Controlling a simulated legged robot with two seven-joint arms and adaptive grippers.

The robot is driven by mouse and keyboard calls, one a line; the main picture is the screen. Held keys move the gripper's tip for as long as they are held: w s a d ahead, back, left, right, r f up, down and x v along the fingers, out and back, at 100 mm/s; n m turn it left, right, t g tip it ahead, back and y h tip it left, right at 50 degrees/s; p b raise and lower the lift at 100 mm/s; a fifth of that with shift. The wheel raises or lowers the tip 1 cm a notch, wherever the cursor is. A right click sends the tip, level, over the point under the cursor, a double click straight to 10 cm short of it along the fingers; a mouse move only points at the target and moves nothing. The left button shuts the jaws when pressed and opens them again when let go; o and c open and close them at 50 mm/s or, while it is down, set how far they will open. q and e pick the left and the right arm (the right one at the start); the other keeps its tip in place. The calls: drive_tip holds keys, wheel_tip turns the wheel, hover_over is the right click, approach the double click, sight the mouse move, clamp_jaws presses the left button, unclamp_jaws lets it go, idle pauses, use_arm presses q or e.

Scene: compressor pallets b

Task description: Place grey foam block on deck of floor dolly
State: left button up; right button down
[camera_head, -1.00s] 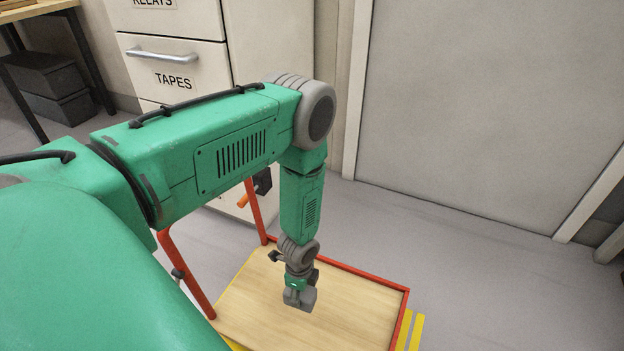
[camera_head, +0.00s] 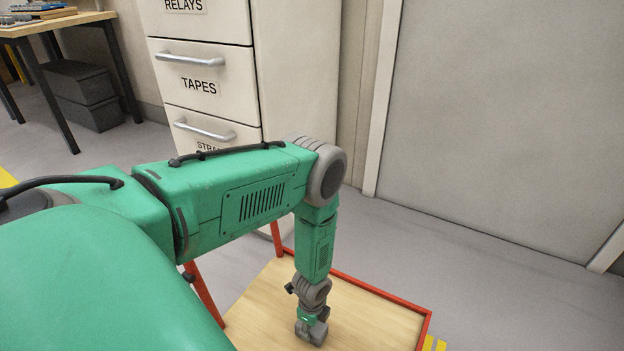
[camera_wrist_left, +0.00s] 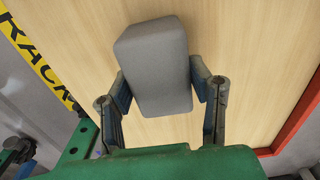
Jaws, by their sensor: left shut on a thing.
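The grey foam block (camera_wrist_left: 158,68) is between the fingers of my left gripper (camera_wrist_left: 160,95) in the left wrist view. The gripper is shut on it. In the head view my left gripper (camera_head: 311,332) points down over the floor dolly's wooden deck (camera_head: 375,318), which has a red rim. Only a small part of the block shows there, at the lower edge of the picture. The deck also fills most of the left wrist view (camera_wrist_left: 255,60). I cannot tell whether the block touches the deck. My right gripper is not in view.
A drawer cabinet (camera_head: 295,70) stands behind the dolly, and a grey door (camera_head: 510,120) is at the right. A table (camera_head: 60,22) with dark boxes (camera_head: 85,95) under it is at the far left. Red dolly posts (camera_head: 203,295) rise at the deck's left side.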

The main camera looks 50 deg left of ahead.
use_arm(q)
drive_tip(key=o, duration=1.2)
drive_tip(key=shift+c, duration=0.2)
wheel_tip(320, 180, up, 11)
drive_tip(key=p, duration=0.5)
drive_tip(key=s+d+r+n, duration=0.4)
drive_tip(key=s+r+n, duration=0.3)
drive_tip(key=s, duration=0.1)
drive_tip(key=s+d+r+n, duration=0.4)
drive_tip(key=s+r+n, duration=0.2)
drive_tip(key=s+r, duration=0.2)
drive_tip(key=shift+s+d+n+t, duration=0.2)
drive_tip(key=shift+n+t, duration=0.1)
drive_tip(key=shift+n, duration=0.1)
drive_tip(key=shift+r, duration=0.1)
